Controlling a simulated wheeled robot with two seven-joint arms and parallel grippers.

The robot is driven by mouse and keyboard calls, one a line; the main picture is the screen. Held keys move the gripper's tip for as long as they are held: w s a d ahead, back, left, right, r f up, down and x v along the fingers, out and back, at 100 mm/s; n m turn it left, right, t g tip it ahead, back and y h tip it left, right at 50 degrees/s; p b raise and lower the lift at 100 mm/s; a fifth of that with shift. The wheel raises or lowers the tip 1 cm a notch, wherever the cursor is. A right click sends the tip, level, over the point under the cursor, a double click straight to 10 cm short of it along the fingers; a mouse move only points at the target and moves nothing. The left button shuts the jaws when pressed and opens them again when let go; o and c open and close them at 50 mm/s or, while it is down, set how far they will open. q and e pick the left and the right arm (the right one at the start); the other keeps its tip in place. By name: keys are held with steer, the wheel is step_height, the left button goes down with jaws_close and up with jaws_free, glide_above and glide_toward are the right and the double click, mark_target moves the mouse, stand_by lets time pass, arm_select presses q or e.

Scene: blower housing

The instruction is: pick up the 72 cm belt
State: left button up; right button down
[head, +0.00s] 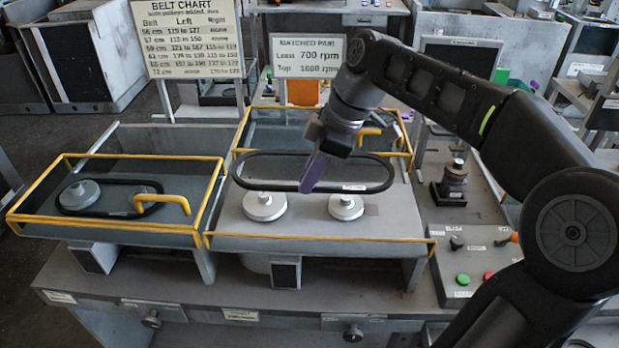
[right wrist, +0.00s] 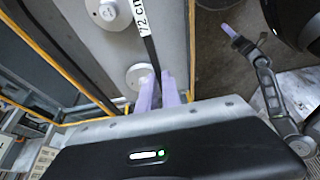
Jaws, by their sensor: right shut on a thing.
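The 72 cm belt (head: 268,187) is a black oval loop with a white label. It hangs roughly level above two pale pulleys, the left pulley (head: 265,206) and the right pulley (head: 346,206), apart from both as far as I can tell. My right gripper (head: 310,184) is shut on the belt's near run, left of the label. In the right wrist view the belt (right wrist: 151,52) runs between the purple fingers, with "72 c" readable. A purple-tipped gripper, apparently my left gripper (right wrist: 231,31), shows at the right of that view; its jaw state is unclear.
The open bay has a yellow frame (head: 320,238). In the left bay a smaller black belt (head: 63,198) lies around a pulley (head: 80,194) beside a yellow handle (head: 160,199). A belt chart (head: 188,38) stands behind. A button panel (head: 478,268) is at right.

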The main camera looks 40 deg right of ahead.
steer(key=shift+r, duration=0.15)
steer(key=shift+r+p, duration=1.9)
steer(key=shift+r, duration=0.5)
steer(key=shift+f, duration=0.1)
